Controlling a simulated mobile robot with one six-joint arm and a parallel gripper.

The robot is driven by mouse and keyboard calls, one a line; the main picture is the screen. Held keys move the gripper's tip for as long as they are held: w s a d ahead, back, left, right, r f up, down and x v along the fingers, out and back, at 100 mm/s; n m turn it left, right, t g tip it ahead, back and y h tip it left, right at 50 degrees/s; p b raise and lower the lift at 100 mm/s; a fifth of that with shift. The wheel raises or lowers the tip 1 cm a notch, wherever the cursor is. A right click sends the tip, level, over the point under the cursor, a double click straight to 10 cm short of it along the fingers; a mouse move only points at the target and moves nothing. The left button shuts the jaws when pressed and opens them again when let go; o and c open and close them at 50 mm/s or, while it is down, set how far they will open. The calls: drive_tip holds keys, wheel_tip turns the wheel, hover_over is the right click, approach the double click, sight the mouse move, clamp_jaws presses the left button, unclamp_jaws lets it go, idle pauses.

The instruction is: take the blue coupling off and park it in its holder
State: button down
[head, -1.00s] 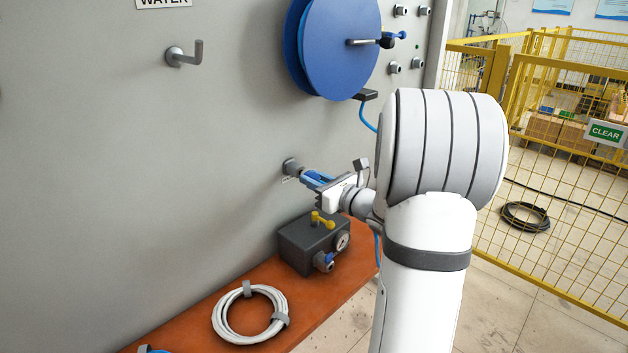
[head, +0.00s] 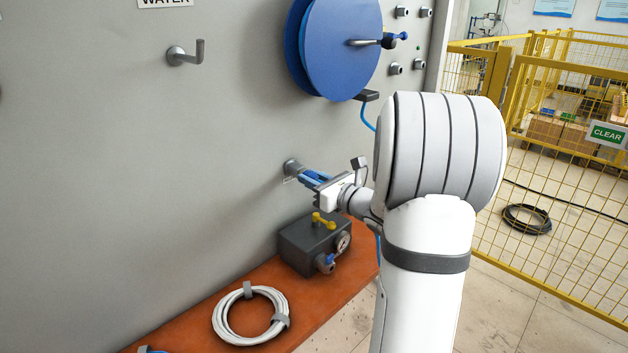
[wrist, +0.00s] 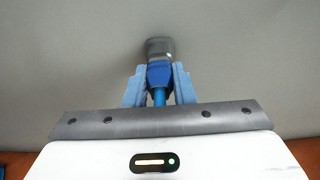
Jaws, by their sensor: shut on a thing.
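The blue coupling (wrist: 159,74) sits at the grey wall fitting (wrist: 159,48) in the wrist view, with a light blue hose running back from it. In the head view the wall fitting (head: 292,168) stands out from the grey panel. My gripper (head: 314,178) reaches it from the right. Its light blue fingers (wrist: 159,84) are on both sides of the coupling and shut on it. The coupling's front end meets the fitting in the wrist view; I cannot tell whether it is locked on. In the head view my fingers mostly hide the coupling.
A dark box with a yellow valve and gauge (head: 313,244) stands on the orange shelf (head: 205,310), below my gripper. A coiled white cable (head: 250,315) lies left of it. A yellow fence (head: 560,130) is at right.

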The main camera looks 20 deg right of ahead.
drive_tip(key=shift+w, duration=0.1)
drive_tip(key=c, duration=1.1)
unclamp_jaws()
drive_tip(key=shift+c, duration=0.2)
drive_tip(key=v, duration=0.8)
drive_tip(key=s+a+f+n+g+y+p, duration=0.1)
drive_tip(key=s+a+f+n+g+y, duration=0.1)
drive_tip(key=s+a+n+g, duration=0.55)
drive_tip(key=s+a+f+n+g+y+p, duration=0.1)
drive_tip(key=s+a+n+g, duration=0.3)
drive_tip(key=a+n, duration=0.7)
drive_tip(key=s+n+g+h+p, duration=0.1)
drive_tip(key=s+n+g+h, duration=0.2)
drive_tip(key=s+n+h, duration=0.6)
drive_tip(key=n, duration=0.4)
drive_tip(key=shift+s+d+f+n+p, duration=0.2)
drive_tip(key=shift+s+d+n+p, duration=0.1)
drive_tip(key=shift+s+n, duration=0.1)
